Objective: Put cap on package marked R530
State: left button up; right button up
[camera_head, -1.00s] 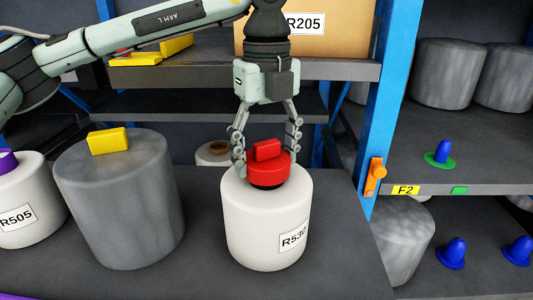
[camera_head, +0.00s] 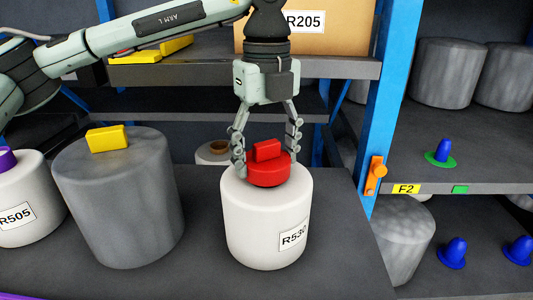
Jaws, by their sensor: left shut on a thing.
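The white package marked R530 (camera_head: 262,232) stands upright on the grey surface, its label at the lower right of its side. A red cap (camera_head: 268,167) with a raised block handle is at the top of this package, roughly over its middle. My left gripper (camera_head: 267,152) points down with its two fingers on either side of the cap, shut on it. The cap's lower edge meets the package's top, and any opening under it is hidden. My right gripper is not in view.
A grey bobbin (camera_head: 118,205) with a yellow block (camera_head: 108,140) on top stands left of the package. A white package marked R505 (camera_head: 20,205) with a purple cap is further left. A blue shelf post (camera_head: 388,105) with an orange bracket (camera_head: 375,175) rises at right.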

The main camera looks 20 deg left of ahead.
pick_arm(q)
jog(key=shift+f, duration=0.15)
jog(key=o, duration=0.9)
notch_tip(320, 180, up, 12)
jog(key=shift+r, duration=0.1)
